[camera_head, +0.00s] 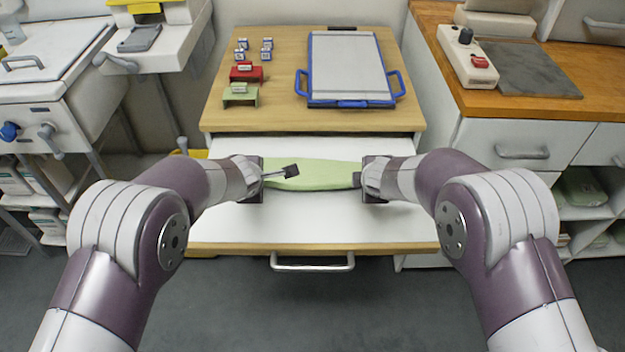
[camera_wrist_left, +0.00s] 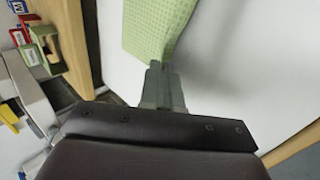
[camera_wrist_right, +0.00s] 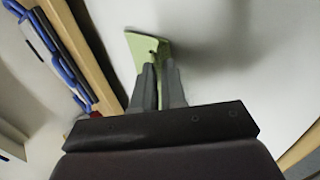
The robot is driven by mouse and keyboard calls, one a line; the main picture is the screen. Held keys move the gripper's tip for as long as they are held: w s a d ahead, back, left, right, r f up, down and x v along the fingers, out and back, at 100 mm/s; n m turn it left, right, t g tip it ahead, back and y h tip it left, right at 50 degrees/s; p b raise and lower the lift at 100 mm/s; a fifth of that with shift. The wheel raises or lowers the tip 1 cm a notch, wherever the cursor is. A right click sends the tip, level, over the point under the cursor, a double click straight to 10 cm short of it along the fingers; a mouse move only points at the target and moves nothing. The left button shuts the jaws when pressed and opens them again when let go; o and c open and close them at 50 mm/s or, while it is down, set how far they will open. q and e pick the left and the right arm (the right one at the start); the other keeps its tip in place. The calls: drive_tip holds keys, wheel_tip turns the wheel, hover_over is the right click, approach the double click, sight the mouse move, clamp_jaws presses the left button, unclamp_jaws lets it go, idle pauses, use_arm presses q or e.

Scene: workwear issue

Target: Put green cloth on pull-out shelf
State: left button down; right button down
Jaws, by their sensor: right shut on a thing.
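The green cloth (camera_head: 322,174) is stretched lengthwise between my two grippers, over the white surface of the pull-out shelf (camera_head: 330,224). I cannot tell whether its underside touches the shelf. My right gripper (camera_wrist_right: 160,82) is shut on the cloth's right end; a bit of green cloth (camera_wrist_right: 150,48) shows between and beyond its fingers. My left gripper (camera_head: 285,172) is at the cloth's left end, with a dark fingertip in front of the cloth. In the left wrist view the cloth (camera_wrist_left: 155,28) runs up to the fingers; whether they grip it is unclear.
Above the shelf, the wooden top (camera_head: 280,112) holds a blue-framed board (camera_head: 347,68), a red holder (camera_head: 246,73), a green holder (camera_head: 240,95) and several small blocks. The shelf has a front handle (camera_head: 312,263). Its front part is bare. Cabinets stand on both sides.

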use_arm(q)
drive_tip(key=shift+s+f, duration=0.15)
use_arm(e)
drive_tip(key=shift+s+f, duration=0.15)
use_arm(q)
drive_tip(key=c, duration=1.6)
unclamp_jaws()
use_arm(e)
drive_tip(key=c, duration=1.4)
unclamp_jaws()
use_arm(q)
drive_tip(key=o, duration=0.6)
use_arm(e)
drive_tip(key=o, duration=0.4)
